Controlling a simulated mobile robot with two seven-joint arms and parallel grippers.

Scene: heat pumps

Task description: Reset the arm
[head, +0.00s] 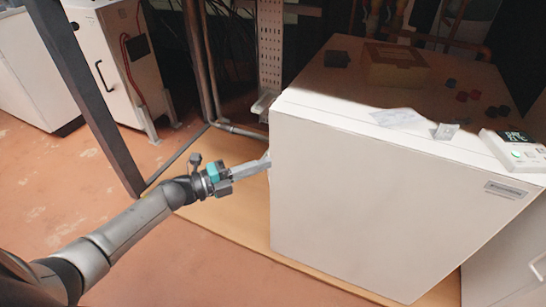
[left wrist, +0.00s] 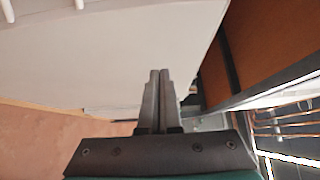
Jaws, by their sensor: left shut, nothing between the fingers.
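My left arm comes in from the left in the head view, and my left gripper (head: 262,164) is at the left edge of a white boxy cabinet (head: 370,200). Its fingers point at the cabinet's side; whether they touch it I cannot tell. In the left wrist view the two fingers (left wrist: 159,85) lie together, shut with nothing between them. The cabinet's white surface (left wrist: 110,50) fills the upper left of that view. My right gripper is in neither view.
The cabinet top holds a box (head: 396,66), a sheet of paper (head: 397,117), small dark and red parts, and a panel with a green display (head: 516,137). A dark post (head: 88,95) stands at left. Other white units (head: 120,60) stand behind.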

